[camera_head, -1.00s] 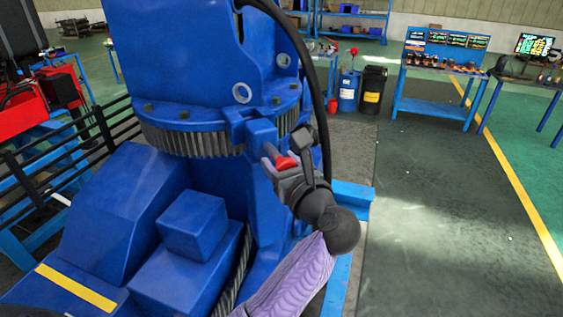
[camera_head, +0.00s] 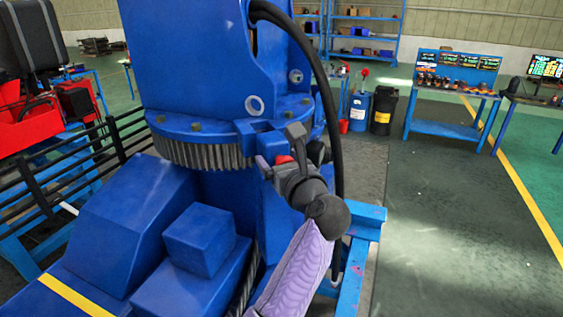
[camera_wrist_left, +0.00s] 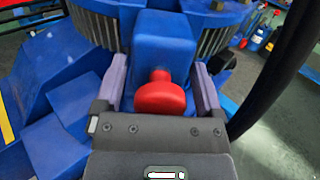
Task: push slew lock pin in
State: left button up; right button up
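In the left wrist view, the red knob (camera_wrist_left: 160,93) is in front of the blue block (camera_wrist_left: 162,42), close to my palm. My left gripper (camera_head: 280,148) is at the pin, with its fingers apart. The left wrist view shows its two purple-grey fingers (camera_wrist_left: 160,68) on either side of the block and knob, with gaps visible. Most of the pin's shaft is hidden. My right gripper is not in view.
A thick black hose (camera_head: 331,100) hangs just right of my left gripper. The toothed ring (camera_head: 200,154) and blue crane body (camera_head: 195,60) rise behind it. A blue frame beam (camera_head: 366,219) lies to the right. Open floor (camera_head: 450,230) extends beyond it.

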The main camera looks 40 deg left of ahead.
pick_arm(q)
jog(key=b+v, duration=0.3)
jog(key=v, duration=0.7)
jog(key=shift+b, duration=0.4)
jog(key=shift+s+f, duration=0.1)
